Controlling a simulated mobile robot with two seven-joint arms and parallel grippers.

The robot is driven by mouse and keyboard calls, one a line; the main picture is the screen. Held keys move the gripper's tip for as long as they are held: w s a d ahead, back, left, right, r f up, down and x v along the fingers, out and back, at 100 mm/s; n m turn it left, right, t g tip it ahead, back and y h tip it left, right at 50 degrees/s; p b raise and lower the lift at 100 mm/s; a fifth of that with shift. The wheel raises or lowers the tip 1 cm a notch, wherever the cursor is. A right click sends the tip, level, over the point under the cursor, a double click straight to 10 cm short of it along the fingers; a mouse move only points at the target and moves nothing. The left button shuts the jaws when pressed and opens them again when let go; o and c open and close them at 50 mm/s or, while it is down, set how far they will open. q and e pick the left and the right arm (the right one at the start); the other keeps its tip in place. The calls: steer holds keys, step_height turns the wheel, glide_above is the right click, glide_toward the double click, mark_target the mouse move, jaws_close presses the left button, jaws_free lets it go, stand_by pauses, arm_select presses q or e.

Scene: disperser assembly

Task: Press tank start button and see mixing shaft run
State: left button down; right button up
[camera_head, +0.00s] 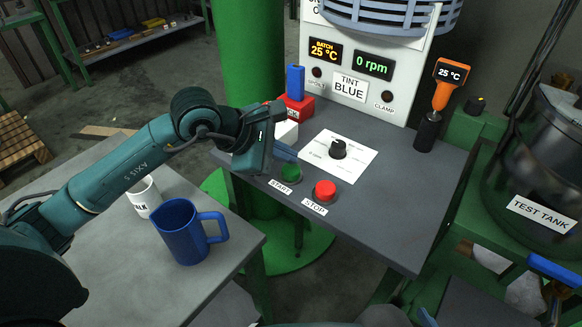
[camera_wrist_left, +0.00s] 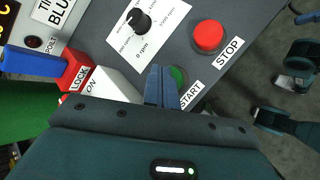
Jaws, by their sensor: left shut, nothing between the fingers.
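The green START button (camera_head: 291,173) sits at the front of the grey control panel, left of the red STOP button (camera_head: 324,191). My left gripper (camera_head: 284,153) is shut and empty, with its fingertips close to the START button. In the left wrist view the blue-grey fingers (camera_wrist_left: 158,88) overlap the left part of the green button (camera_wrist_left: 178,76). I cannot tell whether they touch it. The speed display (camera_head: 374,64) reads 0 rpm. The blue-grey slatted guard (camera_head: 390,14) is cut off at the top, and no mixing shaft is visible. My right gripper is not in view.
A black speed knob (camera_head: 338,148) stands on a white dial plate behind the buttons. A red lock block with a blue lever (camera_head: 295,82) stands behind my left gripper. A blue jug (camera_head: 190,232) stands on the left table. The test tank (camera_head: 541,150) is at right.

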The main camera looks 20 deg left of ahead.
mark_target(285, 171)
arm_select(q)
steer(key=shift+f+b, duration=0.35)
steer(key=shift+b, duration=0.05)
steer(key=shift+f+b, duration=0.95)
stand_by(0.8)
steer(key=shift+r, duration=0.15)
steer(key=shift+r+p, duration=0.75)
steer(key=shift+r, duration=0.4)
steer(key=shift+r+p, duration=1.4)
steer(key=shift+r, duration=1.15)
steer(key=shift+r, duration=0.1)
